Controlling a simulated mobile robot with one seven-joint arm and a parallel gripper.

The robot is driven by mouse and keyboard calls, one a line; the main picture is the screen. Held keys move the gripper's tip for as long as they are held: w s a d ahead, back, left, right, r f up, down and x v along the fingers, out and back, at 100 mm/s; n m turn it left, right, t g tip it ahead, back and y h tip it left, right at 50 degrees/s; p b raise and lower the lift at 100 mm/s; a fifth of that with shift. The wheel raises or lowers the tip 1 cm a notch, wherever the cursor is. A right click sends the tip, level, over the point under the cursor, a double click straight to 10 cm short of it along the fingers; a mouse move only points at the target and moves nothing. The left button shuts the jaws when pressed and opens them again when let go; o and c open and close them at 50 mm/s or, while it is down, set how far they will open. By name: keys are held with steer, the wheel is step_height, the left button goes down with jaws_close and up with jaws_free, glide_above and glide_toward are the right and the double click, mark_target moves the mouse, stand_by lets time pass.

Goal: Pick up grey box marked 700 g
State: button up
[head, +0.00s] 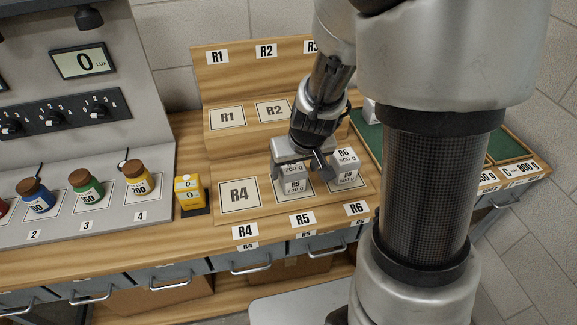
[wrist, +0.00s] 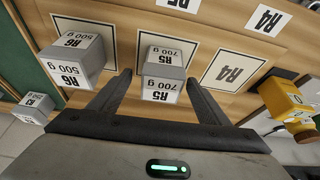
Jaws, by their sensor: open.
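The grey box marked 700 g (head: 294,184) stands on the R5 square of the wooden rack, with a label reading R5. In the wrist view the same box (wrist: 164,72) sits upside down in the picture, between the two fingers. My gripper (head: 298,165) is right over the box in the head view and hides part of its top. In the wrist view my gripper (wrist: 158,88) is open, with one finger on each side of the box and a gap on both sides. I cannot tell whether the fingertips reach below its top.
A grey box marked 500 g (head: 345,172) stands close by on R6. The R4 square (head: 239,195) is empty. A yellow block (head: 189,192) stands left of the rack. Jars with cork lids (head: 86,186) stand farther left. Green trays (head: 508,146) are at the right.

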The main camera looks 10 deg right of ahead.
steer(key=b+x, duration=0.1)
steer(key=x, duration=0.2)
steer(key=shift+a+f, duration=0.15)
steer(key=shift+f, duration=0.2)
steer(key=shift+r, duration=0.1)
steer(key=c, duration=1.2)
